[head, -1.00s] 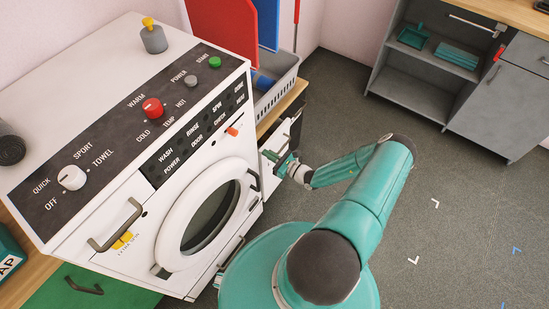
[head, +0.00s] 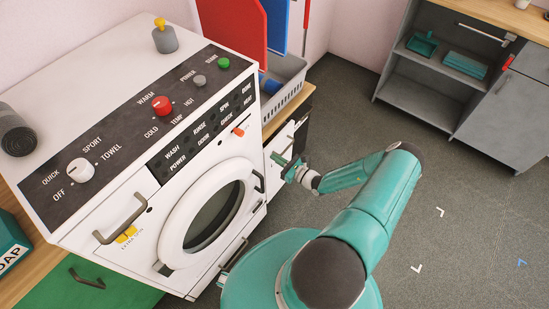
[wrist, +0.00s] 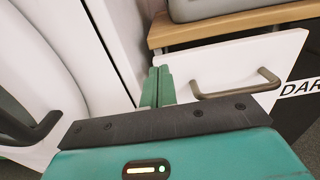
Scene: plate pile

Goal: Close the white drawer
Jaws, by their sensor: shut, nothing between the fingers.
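The white drawer (head: 279,145) is under the wooden counter just right of the washing machine, partly behind my gripper in the head view. In the wrist view its white front (wrist: 235,70) carries a grey bar handle (wrist: 236,87). A gap shows between its top edge and the counter, and the drawer looks partly open. My gripper (head: 287,166) is shut and empty. In the wrist view its green fingertips (wrist: 157,82) are together at the left edge of the drawer front, left of the handle. I cannot tell whether they touch it.
The white washing machine (head: 135,75) stands close on the left of my gripper. A grey basket (head: 286,82) sits on the wooden counter (wrist: 235,26) above the drawer. A black panel with white letters (wrist: 303,100) is right of the drawer. Grey floor is open to the right.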

